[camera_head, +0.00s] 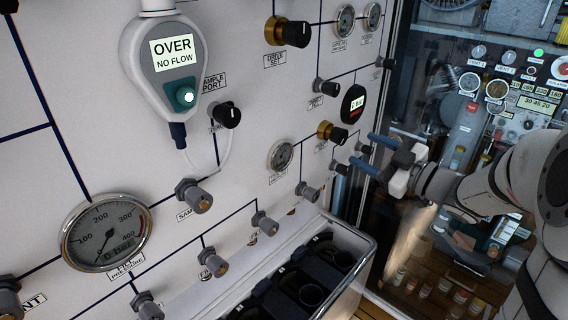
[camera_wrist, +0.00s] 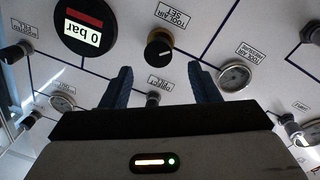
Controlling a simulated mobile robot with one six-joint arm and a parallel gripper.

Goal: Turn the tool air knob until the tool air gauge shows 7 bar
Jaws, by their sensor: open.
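The tool air knob (camera_wrist: 158,47) is a black cap on a brass collar, under the upside-down label "TOOL AIR SET" in the wrist view. It also shows in the head view (camera_head: 332,132). The tool air gauge (camera_wrist: 235,77) is a small round dial to its right; in the head view the gauge (camera_head: 280,155) sits lower left of the knob. Its needle is too small to read. A round black display (camera_wrist: 85,25) reads 0 bar; it also shows in the head view (camera_head: 353,105). My gripper (camera_wrist: 160,68) is open and empty, its blue fingers (camera_head: 366,151) apart from the knob.
Another brass-collared knob, "DRIVE SET" (camera_head: 288,32), sits higher on the panel. Several grey fittings stick out below, such as one near the gauge (camera_head: 307,192). A tray with black cups (camera_head: 372,250) stands under the panel. A glass-fronted bay lies behind my arm.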

